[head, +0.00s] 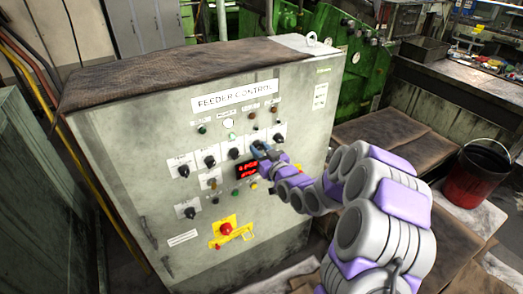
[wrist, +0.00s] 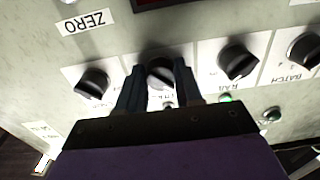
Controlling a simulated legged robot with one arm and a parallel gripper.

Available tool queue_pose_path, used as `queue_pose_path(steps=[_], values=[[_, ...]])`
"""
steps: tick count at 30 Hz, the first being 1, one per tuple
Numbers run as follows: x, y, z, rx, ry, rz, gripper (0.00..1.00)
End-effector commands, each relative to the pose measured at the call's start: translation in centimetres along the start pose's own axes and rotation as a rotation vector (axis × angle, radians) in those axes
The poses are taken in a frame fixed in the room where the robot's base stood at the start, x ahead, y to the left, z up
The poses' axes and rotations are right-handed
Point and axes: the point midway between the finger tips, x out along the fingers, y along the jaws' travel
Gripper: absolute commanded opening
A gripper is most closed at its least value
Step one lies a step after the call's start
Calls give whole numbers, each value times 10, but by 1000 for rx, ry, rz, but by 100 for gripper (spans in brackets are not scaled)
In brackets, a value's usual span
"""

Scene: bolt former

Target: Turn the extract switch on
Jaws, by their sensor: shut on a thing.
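The feeder control cabinet (head: 130,150) stands ahead with a row of black rotary switches on its front. My gripper (head: 262,152) is at the right part of this row, just above and right of the red display (head: 246,169). In the wrist view, my gripper (wrist: 158,80) has its two dark fingers on either side of one black switch knob (wrist: 162,72) and is shut on it. The label by this knob is mostly hidden by the fingers, so I cannot read it as extract. The knob's pointer direction is unclear.
Neighbouring knobs (wrist: 92,83) and (wrist: 237,62) sit close on both sides of the held one. A red emergency button (head: 227,229) is lower on the panel. A red bucket (head: 477,173) stands at the right. Green machinery (head: 350,70) is behind the cabinet.

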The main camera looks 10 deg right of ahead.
Motion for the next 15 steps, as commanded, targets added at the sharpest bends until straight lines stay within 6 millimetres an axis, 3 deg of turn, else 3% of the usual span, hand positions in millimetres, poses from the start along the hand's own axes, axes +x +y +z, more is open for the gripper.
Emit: queue_pose_path(steps=[15], values=[[0,3,-2,135,-2,7,5]])
